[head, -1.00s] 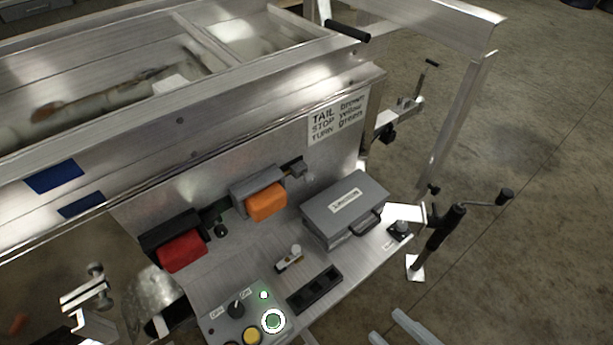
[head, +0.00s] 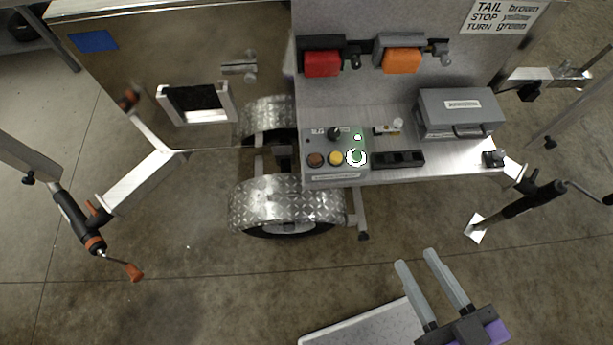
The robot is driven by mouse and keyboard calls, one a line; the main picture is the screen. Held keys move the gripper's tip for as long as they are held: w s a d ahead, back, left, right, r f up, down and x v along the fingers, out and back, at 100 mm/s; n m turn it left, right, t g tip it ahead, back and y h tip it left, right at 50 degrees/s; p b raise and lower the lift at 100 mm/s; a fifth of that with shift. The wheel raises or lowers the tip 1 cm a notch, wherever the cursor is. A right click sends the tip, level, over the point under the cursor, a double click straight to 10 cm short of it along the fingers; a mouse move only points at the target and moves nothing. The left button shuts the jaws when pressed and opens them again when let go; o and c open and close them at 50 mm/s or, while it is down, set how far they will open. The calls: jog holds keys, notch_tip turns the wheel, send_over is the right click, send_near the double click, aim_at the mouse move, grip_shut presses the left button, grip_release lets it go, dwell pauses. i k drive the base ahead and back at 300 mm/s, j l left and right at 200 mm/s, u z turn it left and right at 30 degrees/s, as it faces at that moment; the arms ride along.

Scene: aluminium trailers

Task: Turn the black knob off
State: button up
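The black knob (head: 334,133) sits at the upper middle of a grey control box (head: 318,172), on the metal shelf of the trailer. Small labels flank it, too small to read surely. A small green light (head: 358,136) is lit to its right. Below are a brown button (head: 316,159), a yellow button (head: 336,158) and a lit green button (head: 357,157). My gripper (head: 415,257) is at the lower right, its two grey fingers apart with nothing between them. It is well away from the knob, below and to the right of the box in the picture.
A grey case (head: 458,112) stands on the shelf's right, beside a black socket strip (head: 397,159). Red (head: 322,64) and orange (head: 402,61) blocks are on the back panel. A tread-plate fender (head: 287,203) lies below the box. A jack (head: 522,203) stands at the right.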

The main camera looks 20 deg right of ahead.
aim_at(333, 133)
jog(key=l+u, duration=0.1)
jog(key=u, duration=0.4)
jog(key=k+l+u, duration=0.1)
jog(key=u, duration=0.35)
jog(key=k+l+u, duration=0.25)
jog(key=k, duration=0.2)
jog(key=i+j, duration=0.05)
jog(key=j, duration=0.05)
